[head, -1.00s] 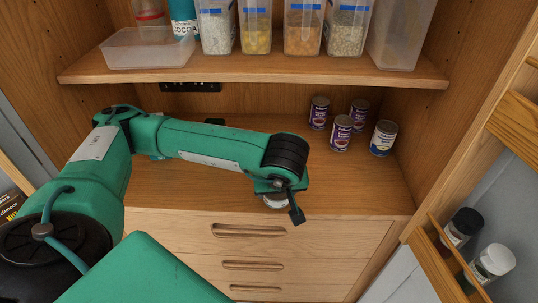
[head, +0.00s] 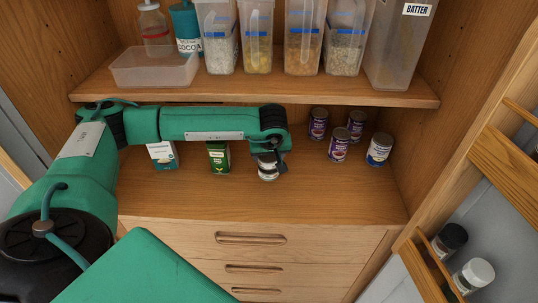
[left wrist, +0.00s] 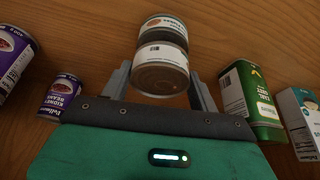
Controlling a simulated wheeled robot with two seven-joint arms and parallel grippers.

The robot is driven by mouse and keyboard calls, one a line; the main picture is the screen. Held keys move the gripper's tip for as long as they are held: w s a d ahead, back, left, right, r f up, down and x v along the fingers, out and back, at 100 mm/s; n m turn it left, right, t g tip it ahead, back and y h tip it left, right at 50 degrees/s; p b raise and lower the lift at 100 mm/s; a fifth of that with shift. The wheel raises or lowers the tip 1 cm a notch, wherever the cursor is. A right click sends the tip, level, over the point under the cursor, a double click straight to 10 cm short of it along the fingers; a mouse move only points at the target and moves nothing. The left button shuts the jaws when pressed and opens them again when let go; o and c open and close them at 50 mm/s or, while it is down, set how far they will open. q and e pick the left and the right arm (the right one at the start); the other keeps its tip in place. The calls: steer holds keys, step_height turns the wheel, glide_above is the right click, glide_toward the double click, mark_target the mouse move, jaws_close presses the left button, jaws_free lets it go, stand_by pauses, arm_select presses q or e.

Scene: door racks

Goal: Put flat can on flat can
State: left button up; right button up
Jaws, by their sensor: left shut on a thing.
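My left gripper (head: 270,162) is shut on a flat can, which shows between its fingers in the left wrist view (left wrist: 161,72) with its bare metal end toward the camera. A second flat can (left wrist: 163,27) lines up with it, just beyond it. In the head view, the lower flat can (head: 268,174) shows its pale side just under the gripper, above the cabinet counter. The two cans look stacked end to end; whether they touch fully I cannot tell. The gripper hides part of the upper can. My right gripper is out of view.
Several taller cans (head: 339,148) stand on the counter (head: 230,200) at the right. A green carton (head: 218,157) and a white-and-teal carton (head: 162,154) stand to the left. A shelf (head: 250,91) with clear containers is above. The front of the counter is clear.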

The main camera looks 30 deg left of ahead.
arm_select(q)
steer(key=shift+s+d+f, duration=0.1)
steer(key=shift+d+f, duration=0.05)
steer(key=shift+f, duration=0.4)
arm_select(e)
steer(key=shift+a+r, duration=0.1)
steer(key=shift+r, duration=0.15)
arm_select(q)
steer(key=shift+f, duration=0.1)
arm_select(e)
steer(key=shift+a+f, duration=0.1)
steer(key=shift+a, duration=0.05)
arm_select(q)
steer(key=o, duration=1)
